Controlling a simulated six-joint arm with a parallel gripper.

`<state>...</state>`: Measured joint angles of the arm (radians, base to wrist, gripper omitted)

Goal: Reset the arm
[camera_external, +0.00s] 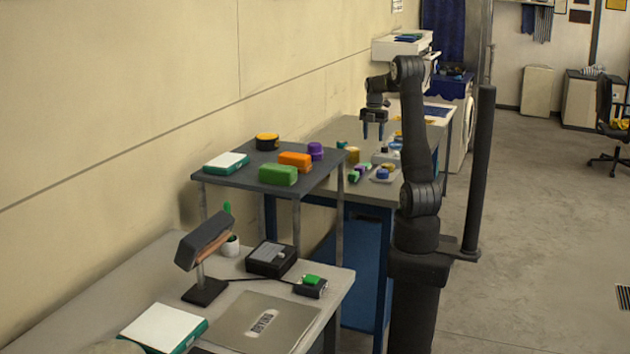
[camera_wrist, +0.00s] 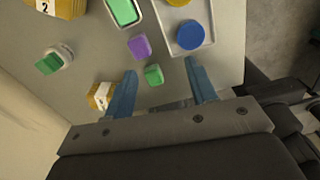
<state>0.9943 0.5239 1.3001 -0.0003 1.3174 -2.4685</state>
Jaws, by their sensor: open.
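My gripper (camera_external: 373,130) hangs from the bent arm, fingers down, above the grey workbench (camera_external: 322,132) at the back. In the wrist view my gripper (camera_wrist: 163,92) shows two blue fingers spread apart. A small green block (camera_wrist: 153,75) appears between or just beyond the fingertips; I cannot tell its depth below them. A purple block (camera_wrist: 139,47) lies just beyond it. Nothing is seen held.
The workbench also bears a white tray (camera_wrist: 172,22) with blue and yellow round pieces, a white container with a green top (camera_wrist: 52,62) and yellow items. A raised dark shelf (camera_external: 240,183) with colored boxes stands nearer. A desk (camera_external: 110,286) with a lamp (camera_external: 204,242) is in front.

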